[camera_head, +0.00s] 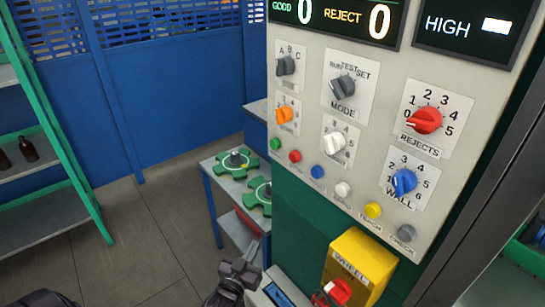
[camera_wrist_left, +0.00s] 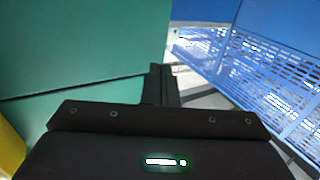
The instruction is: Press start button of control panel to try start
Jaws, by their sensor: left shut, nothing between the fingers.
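The control panel (camera_head: 310,145) is a pale plate on a dark green cabinet, with a row of round buttons along its lower part. A green button (camera_head: 275,143) is at the left end of the row; its label is too small to read. A red button (camera_head: 295,156) sits just right of it. My left gripper (camera_head: 253,247) is below the panel, apart from the green button. It is shut and empty. In the left wrist view its shut fingers (camera_wrist_left: 160,84) stand before a green surface (camera_wrist_left: 85,55); no button shows there. My right gripper is not in view.
A yellow box (camera_head: 362,255) with a red knob (camera_head: 338,290) juts out below the panel. A small table (camera_head: 212,165) with green star-shaped parts (camera_head: 236,163) stands behind left. A shelf (camera_head: 35,170) with brown bottles (camera_head: 28,149) is far left. Open floor (camera_head: 150,235) lies between.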

